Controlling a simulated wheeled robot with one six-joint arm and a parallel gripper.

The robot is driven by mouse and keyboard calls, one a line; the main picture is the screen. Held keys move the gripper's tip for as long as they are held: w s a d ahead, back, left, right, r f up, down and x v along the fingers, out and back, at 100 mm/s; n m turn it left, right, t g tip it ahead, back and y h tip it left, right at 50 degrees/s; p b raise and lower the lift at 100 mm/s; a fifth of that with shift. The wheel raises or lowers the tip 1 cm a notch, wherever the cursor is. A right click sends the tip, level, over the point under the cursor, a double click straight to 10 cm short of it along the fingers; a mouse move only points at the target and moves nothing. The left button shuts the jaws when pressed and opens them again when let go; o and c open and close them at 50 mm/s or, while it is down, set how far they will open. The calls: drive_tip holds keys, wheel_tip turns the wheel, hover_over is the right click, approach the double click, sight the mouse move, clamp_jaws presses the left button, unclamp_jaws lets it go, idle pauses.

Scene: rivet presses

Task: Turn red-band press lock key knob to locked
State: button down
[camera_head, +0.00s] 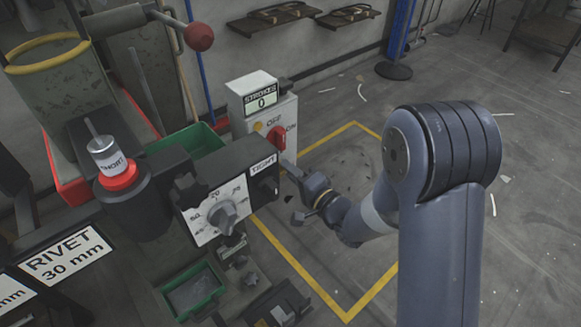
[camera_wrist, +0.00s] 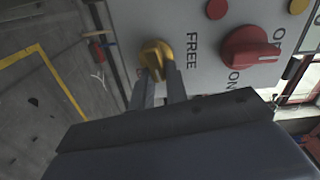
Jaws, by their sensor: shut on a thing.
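The yellow key knob (camera_wrist: 153,55) sits on the pale panel of the control box in the wrist view, with the word FREE printed beside it. My gripper (camera_wrist: 160,75) has its two fingers on either side of the knob and is shut on it. No "locked" mark is readable, and the knob's exact pointing direction is partly hidden by the fingers. In the head view my gripper (camera_head: 289,170) reaches the lower front of the control box (camera_head: 245,95), behind the TIGHT block; the knob is hidden there.
A red ON/OFF switch (camera_wrist: 250,55) sits close beside the knob; it also shows in the head view (camera_head: 277,138). The dark TIGHT block (camera_head: 263,165) and grey dial (camera_head: 223,214) stand left of my gripper. A red-ringed cup (camera_head: 118,177) is farther left. Open floor lies right.

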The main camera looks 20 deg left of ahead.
drive_tip(key=shift+f+m, duration=0.15)
drive_tip(key=shift+m, duration=0.85)
drive_tip(key=c, duration=1.4)
unclamp_jaws()
drive_tip(key=shift+p, duration=0.3)
drive_tip(key=p+v, duration=0.1)
drive_tip(key=v, duration=0.9)
drive_tip(key=shift+s+d, duration=0.2)
drive_tip(key=shift+d, duration=0.15)
